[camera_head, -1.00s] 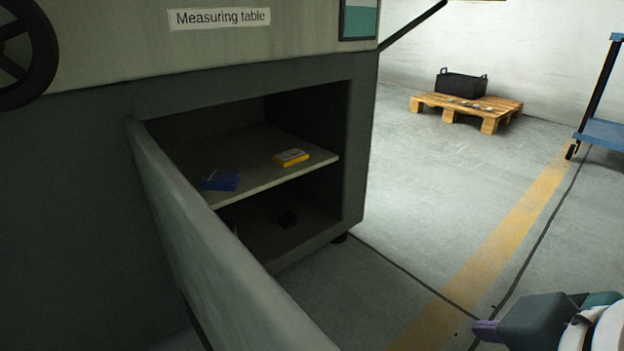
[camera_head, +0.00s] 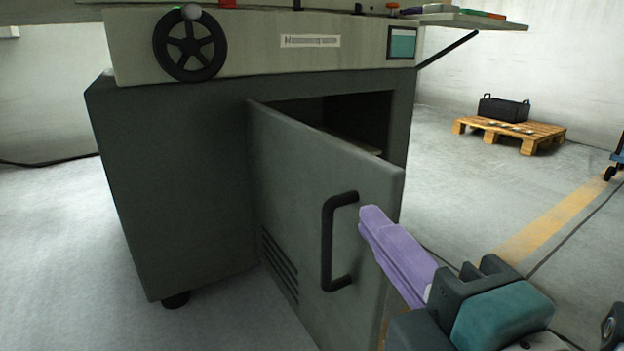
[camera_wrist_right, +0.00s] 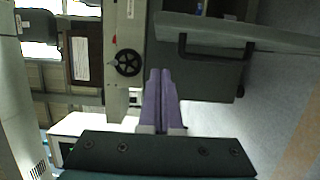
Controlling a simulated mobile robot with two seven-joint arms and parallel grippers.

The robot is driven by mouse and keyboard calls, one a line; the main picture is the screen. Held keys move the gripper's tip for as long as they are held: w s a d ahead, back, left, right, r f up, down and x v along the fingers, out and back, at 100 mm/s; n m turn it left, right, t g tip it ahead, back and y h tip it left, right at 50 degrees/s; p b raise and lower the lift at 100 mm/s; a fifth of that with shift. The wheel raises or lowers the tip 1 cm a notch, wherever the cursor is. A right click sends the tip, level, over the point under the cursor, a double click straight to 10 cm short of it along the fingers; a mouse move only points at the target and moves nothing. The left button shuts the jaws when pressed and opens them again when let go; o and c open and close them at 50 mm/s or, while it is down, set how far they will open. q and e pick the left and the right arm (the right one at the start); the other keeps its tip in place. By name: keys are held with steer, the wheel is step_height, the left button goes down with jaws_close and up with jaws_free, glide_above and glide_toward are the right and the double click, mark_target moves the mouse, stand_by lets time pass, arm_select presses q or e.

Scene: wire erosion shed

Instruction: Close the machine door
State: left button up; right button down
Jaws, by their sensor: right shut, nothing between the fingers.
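The grey machine door (camera_head: 290,180) stands ajar on the cabinet (camera_head: 170,190), hinged at its left. Its outer face, with vent slots and a black bar handle (camera_head: 328,245), faces me. The dark opening (camera_head: 365,115) shows above and behind it, with a sliver of shelf. My right gripper (camera_head: 373,214) has purple fingers, shut and empty. In the head view its tips overlap the door face just right of the handle; I cannot tell whether they touch. In the right wrist view the fingers (camera_wrist_right: 160,75) point toward the cabinet, with the door (camera_wrist_right: 235,38) and handle (camera_wrist_right: 183,45) beyond. My left gripper is not in view.
A black handwheel (camera_head: 190,45) sits on the machine's front above the cabinet. A side shelf (camera_head: 465,18) juts out at upper right. A wooden pallet (camera_head: 510,133) with a black box (camera_head: 503,108) stands far back.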

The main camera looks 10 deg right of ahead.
mark_target(392, 199)
steer(key=shift+w+d, duration=0.55)
steer(key=shift+w, duration=0.35)
steer(key=shift+w+d, duration=0.6)
steer(key=shift+w, duration=0.35)
steer(key=shift+w+d, duration=0.55)
steer(key=shift+w, duration=0.35)
